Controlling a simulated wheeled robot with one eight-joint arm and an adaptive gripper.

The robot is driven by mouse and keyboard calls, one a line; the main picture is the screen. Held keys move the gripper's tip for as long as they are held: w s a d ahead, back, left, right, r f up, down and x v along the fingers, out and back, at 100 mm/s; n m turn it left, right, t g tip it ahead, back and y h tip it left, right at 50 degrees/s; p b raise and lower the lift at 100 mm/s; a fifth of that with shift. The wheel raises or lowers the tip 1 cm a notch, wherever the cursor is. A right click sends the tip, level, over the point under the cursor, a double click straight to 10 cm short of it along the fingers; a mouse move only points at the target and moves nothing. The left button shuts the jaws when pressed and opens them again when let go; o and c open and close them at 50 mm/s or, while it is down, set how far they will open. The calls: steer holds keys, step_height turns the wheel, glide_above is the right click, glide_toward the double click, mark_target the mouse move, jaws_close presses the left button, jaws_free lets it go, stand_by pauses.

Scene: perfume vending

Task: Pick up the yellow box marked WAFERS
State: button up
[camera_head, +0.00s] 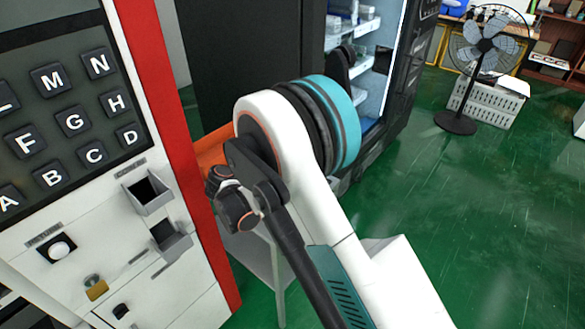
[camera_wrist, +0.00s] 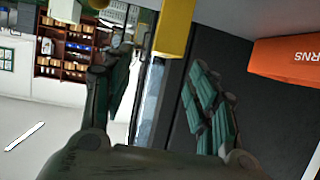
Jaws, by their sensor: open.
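In the wrist view a yellow block (camera_wrist: 174,28) comes in from the top edge, between and just beyond the fingertips of my gripper (camera_wrist: 160,62). Its upper part is cut off and I read no lettering on it, so I cannot confirm it is the WAFERS box. My gripper is open, one dark finger on each side, with a visible gap and nothing held. I cannot tell whether either finger touches the block. In the head view no yellow WAFERS box shows, and my arm hides much of the area beyond it.
An orange panel with the letters "RNS" (camera_wrist: 285,62) is close at right in the wrist view. In the head view a vending machine with lettered keys (camera_head: 70,110) stands close at left, an open lit cabinet (camera_head: 395,60) behind, and a fan (camera_head: 485,50) far right. Green floor (camera_head: 480,210) is clear.

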steer(key=b+x, duration=0.3)
steer(key=x, duration=0.6)
steer(key=shift+w, duration=0.5)
steer(key=shift+r, duration=0.1)
steer(key=shift+c, duration=0.5)
steer(key=c, duration=1.1)
